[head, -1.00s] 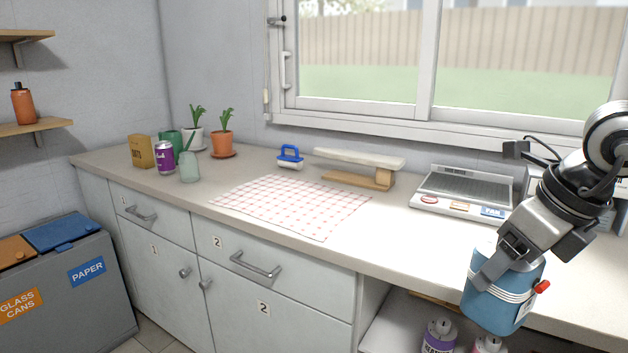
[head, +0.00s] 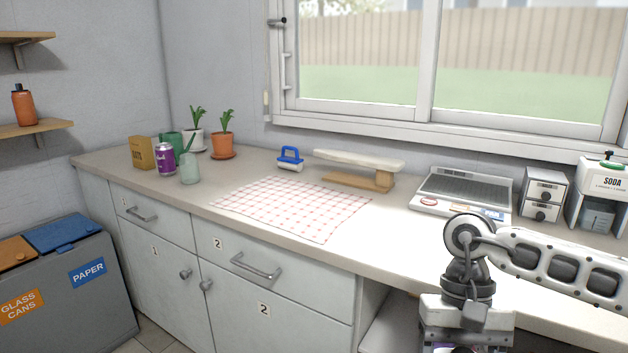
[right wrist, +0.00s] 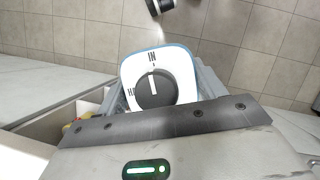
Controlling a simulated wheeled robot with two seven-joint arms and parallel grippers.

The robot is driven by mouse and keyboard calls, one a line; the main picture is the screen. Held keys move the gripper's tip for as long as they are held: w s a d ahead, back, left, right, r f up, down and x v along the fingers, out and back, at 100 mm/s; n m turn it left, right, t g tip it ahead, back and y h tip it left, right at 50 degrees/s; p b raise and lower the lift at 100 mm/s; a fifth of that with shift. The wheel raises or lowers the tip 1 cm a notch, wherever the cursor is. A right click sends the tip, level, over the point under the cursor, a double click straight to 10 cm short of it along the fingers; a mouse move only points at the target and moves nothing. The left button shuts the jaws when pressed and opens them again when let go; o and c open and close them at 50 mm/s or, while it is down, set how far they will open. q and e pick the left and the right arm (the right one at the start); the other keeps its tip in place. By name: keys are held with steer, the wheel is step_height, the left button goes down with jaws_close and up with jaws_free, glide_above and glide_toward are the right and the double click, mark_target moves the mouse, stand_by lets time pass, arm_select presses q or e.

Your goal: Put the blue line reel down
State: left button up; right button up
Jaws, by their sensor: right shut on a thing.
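The blue line reel (right wrist: 182,72) shows in the right wrist view as a white face with a blue rim and a dark dial in the middle. My right gripper (head: 468,340) is shut on it; the fingers are largely hidden in the wrist view. In the head view the gripper is at the bottom edge, in front of the counter, with its fingertips and the reel out of frame. Tiled floor shows behind the reel in the wrist view. My left gripper is not in view.
An open shelf (head: 388,335) is below.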

steer(key=shift+s+a+f+n+h, duration=0.25)
steer(key=shift+f+n+h, duration=0.15)
steer(key=shift+n, duration=0.5)
steer(key=shift+d, duration=0.1)
